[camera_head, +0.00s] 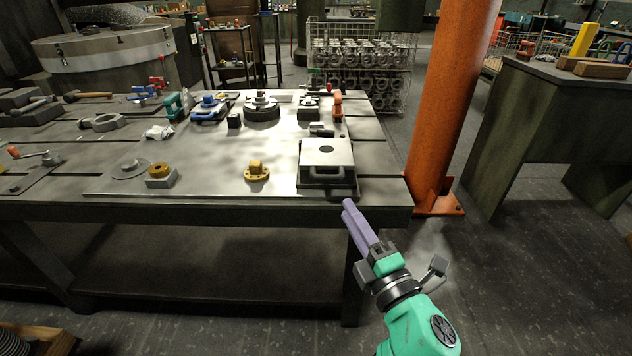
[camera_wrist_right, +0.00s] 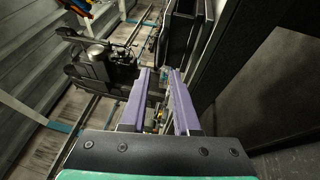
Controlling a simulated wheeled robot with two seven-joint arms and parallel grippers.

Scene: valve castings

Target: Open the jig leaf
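The jig (camera_head: 326,183) is a low metal block near the right front corner of the steel bench. Its leaf (camera_head: 338,152) is a flat pale plate with a round dark hole, lying flat over the jig body. A bar handle (camera_head: 327,171) shows on the jig's front side. My right gripper (camera_head: 350,208) has purple fingers and is in front of the bench's front edge, below and right of the jig, apart from it. In the right wrist view my gripper (camera_wrist_right: 159,72) shows a gap between its fingers, with nothing held. My left gripper is out of view.
The bench (camera_head: 230,206) holds a yellow flanged part (camera_head: 257,174) left of the jig and an orange clamp (camera_head: 338,103) behind it. An orange column (camera_head: 452,95) stands right of the bench. A wire rack of castings (camera_head: 360,75) stands behind. Floor between column and my arm is clear.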

